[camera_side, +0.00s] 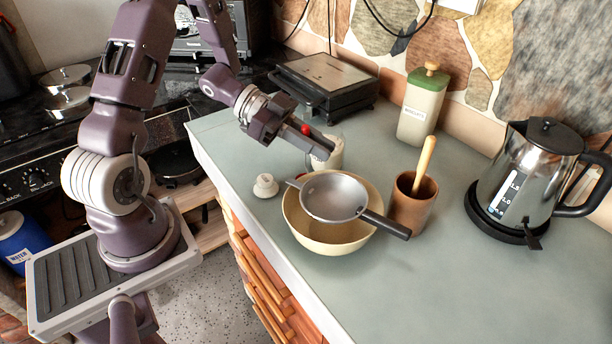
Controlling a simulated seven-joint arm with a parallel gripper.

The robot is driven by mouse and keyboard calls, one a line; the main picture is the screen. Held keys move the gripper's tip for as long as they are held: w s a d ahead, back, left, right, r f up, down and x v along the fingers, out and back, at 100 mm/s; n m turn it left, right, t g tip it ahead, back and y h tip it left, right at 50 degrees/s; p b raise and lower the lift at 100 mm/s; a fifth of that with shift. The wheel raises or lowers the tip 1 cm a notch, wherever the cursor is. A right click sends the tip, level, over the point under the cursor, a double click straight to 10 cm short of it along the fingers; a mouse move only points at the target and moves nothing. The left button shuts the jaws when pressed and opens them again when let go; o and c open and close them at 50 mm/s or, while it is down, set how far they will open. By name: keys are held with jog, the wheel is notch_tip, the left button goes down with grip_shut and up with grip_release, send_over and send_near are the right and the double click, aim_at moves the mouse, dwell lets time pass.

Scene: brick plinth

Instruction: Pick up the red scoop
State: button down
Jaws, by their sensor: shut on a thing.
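The red scoop (306,130) shows only as a small red end at my gripper's fingers. My gripper (312,140) is shut on it, above and just left of a clear jar (328,155) with pale contents. The rest of the scoop is hidden by the fingers, and I cannot tell whether part of it is still inside the jar.
In front of the jar, a cream bowl (325,237) has a grey sieve (335,195) lying across it.

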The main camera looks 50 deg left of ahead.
jog(key=shift+r, duration=0.1)
notch_tip(320, 180, up, 8)
jog(key=w+a+r, duration=0.3)
jog(key=w+r, duration=0.4)
jog(key=w, duration=0.1)
jog(key=shift+d+f, duration=0.15)
jog(key=shift+f, duration=6.1)
notch_tip(320, 180, up, 11)
